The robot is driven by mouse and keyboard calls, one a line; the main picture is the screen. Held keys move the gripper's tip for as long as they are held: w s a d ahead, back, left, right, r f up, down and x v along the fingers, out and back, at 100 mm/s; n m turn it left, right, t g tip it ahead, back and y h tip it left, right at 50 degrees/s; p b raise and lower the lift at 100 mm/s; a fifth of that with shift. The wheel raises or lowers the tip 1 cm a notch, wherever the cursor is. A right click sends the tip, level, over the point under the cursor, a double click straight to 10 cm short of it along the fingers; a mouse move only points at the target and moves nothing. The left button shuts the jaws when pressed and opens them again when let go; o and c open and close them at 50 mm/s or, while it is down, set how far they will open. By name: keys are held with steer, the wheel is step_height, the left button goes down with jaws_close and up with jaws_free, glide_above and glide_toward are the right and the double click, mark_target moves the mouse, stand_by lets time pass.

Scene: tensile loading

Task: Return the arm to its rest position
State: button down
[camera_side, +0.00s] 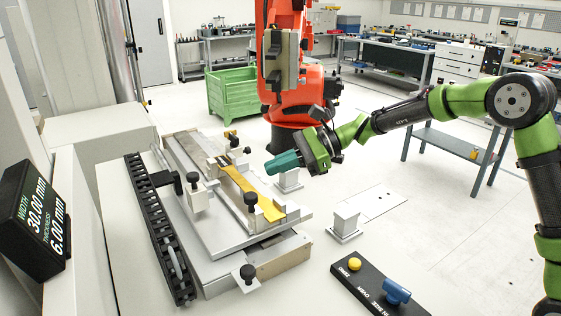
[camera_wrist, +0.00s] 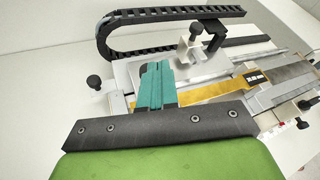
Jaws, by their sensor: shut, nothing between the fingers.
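My gripper (camera_side: 283,165) is at the end of my green and black arm, with teal fingers. In the side view it is just right of the measuring fixture (camera_side: 216,243), apart from it as far as I can see. The fingers are shut with nothing between them. In the wrist view the teal fingers of my gripper (camera_wrist: 154,85) lie together in front of the fixture. A yellow flat specimen (camera_side: 250,191) lies along the fixture; it also shows in the wrist view (camera_wrist: 215,90).
A black cable chain (camera_side: 158,235) runs along the fixture's left side. A display (camera_side: 35,220) reads width 30.00 mm, thickness 6.00 mm. A button panel (camera_side: 370,290) is at the front. A grey post (camera_side: 345,222) stands right of the fixture. An orange robot (camera_side: 290,90) stands behind.

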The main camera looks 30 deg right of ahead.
steer(key=s+d+n+h, duration=0.3)
steer(key=s+d+n, duration=0.1)
steer(key=s, duration=0.6)
steer(key=s+d+r+n+t+h, duration=0.1)
steer(key=s+d+n+h, duration=0.3)
steer(key=s, duration=0.5)
steer(key=s+d+r+n+t+h, duration=0.1)
steer(key=s+d+n+h, duration=0.2)
steer(key=s+n, duration=0.3)
steer(key=s, duration=0.4)
steer(key=shift+s+d+r+n+h, duration=0.15)
steer(key=shift+s+d+n+h, duration=0.15)
steer(key=shift+d+n+h, duration=0.1)
